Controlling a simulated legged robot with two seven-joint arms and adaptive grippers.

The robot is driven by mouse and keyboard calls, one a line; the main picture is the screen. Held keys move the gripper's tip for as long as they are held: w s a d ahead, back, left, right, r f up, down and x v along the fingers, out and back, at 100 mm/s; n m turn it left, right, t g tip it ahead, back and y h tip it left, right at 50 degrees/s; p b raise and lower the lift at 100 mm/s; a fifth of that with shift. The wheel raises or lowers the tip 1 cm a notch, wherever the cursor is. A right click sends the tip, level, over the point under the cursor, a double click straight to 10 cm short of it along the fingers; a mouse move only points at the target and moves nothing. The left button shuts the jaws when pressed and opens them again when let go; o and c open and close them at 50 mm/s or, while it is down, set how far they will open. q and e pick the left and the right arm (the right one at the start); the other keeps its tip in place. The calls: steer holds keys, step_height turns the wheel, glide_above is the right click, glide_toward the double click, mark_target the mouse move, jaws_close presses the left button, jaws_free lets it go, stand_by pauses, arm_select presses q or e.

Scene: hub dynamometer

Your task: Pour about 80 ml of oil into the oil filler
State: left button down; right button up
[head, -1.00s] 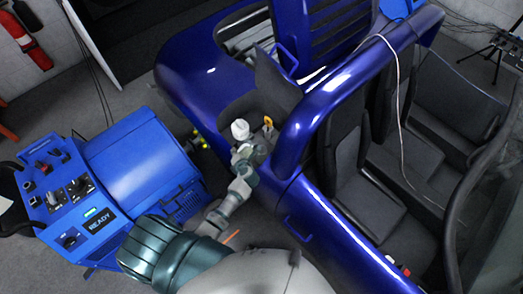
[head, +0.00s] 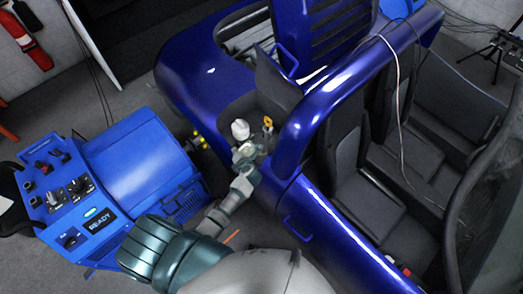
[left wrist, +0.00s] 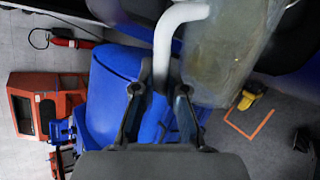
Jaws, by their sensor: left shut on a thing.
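My left gripper (head: 246,152) is at the edge of a dark recess in the blue vehicle's body. In the left wrist view my left gripper (left wrist: 160,100) is shut on the white handle (left wrist: 162,50) of a clear, yellowish jug (left wrist: 225,45). The jug is beside the fingers, cut by the top edge; I cannot tell its tilt or level. In the head view a white rounded piece (head: 240,130) shows just above the gripper. A yellow-orange piece (head: 268,122) is to its right in the recess. I cannot clearly make out the oil filler. My right gripper is out of view.
The blue vehicle (head: 200,75) fills the middle and right, with a thick blue bar (head: 335,85) close to my gripper. A blue console (head: 140,160) reading READY stands at left. The wrist view shows a yellow object (left wrist: 250,97) on the floor.

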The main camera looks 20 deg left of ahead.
arm_select(q)
steer(key=shift+w+d+r+g, duration=0.1)
steer(key=shift+w+d+g, duration=0.05)
steer(key=shift+w+g, duration=0.15)
stand_by(0.7)
steer(key=shift+w+d+r+m+y+p, duration=0.2)
steer(key=shift+w+m+y+p, duration=0.1)
steer(key=shift+w+m+p, duration=0.1)
steer(key=s+f, duration=0.1)
steer(key=s+a+n+t+b, duration=0.1)
steer(key=shift+s+f+n+h+b, duration=0.3)
steer(key=shift+s+f+h, duration=0.05)
steer(key=shift+h, duration=0.05)
steer(key=n+t+b, duration=0.1)
steer(key=b, duration=0.1)
steer(key=s+a+n+t+b, duration=0.1)
steer(key=b, duration=0.1)
steer(key=s+n+t+b, duration=0.1)
steer(key=t+b, duration=0.1)
steer(key=shift+s+a+f+n+h, duration=0.25)
steer(key=shift+a+f+n+h, duration=0.05)
steer(key=shift+f, duration=0.05)
steer(key=shift+f, duration=0.1)
